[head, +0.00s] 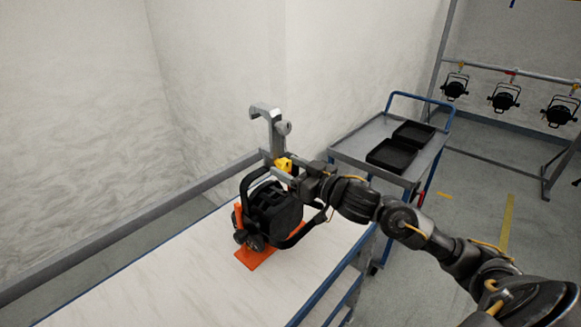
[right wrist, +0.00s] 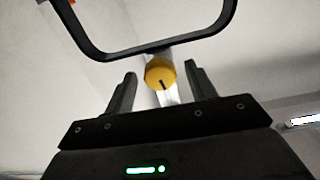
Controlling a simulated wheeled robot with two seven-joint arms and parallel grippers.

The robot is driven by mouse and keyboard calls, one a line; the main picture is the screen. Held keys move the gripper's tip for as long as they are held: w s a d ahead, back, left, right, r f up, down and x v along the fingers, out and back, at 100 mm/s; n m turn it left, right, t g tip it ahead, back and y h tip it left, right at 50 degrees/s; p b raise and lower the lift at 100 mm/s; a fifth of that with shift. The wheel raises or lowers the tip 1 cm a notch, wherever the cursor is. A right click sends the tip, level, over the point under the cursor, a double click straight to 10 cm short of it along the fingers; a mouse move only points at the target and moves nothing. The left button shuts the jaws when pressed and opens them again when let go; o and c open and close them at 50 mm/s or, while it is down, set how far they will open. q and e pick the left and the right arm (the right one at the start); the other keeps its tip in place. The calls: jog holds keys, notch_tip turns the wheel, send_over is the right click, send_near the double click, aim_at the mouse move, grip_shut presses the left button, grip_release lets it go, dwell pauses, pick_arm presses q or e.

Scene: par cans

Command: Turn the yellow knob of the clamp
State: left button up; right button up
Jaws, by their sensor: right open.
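A black par can (head: 268,212) sits on an orange stand (head: 255,256) on the white table. A grey hook clamp (head: 275,132) rises above it, with a yellow knob (head: 284,163) low on its right side. In the right wrist view the yellow knob (right wrist: 160,73) has a dark line on its face. My right gripper (head: 295,172) is open. In the right wrist view its two fingers (right wrist: 155,88) stand on either side of the knob, with gaps visible; I cannot tell how deep it lies between them. My left gripper is not in view.
The can's black yoke (right wrist: 150,48) passes just beyond the knob. The white table (head: 150,285) is clear at the left, with a grey rail (head: 120,233) behind. A blue-grey cart (head: 365,140) holds black trays (head: 392,155). Several par cans hang from a rack at the right.

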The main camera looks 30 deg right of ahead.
jog(key=shift+c, duration=0.3)
jog(key=c, duration=0.9)
jog(key=shift+c, duration=0.2)
jog(key=shift+n, duration=0.3)
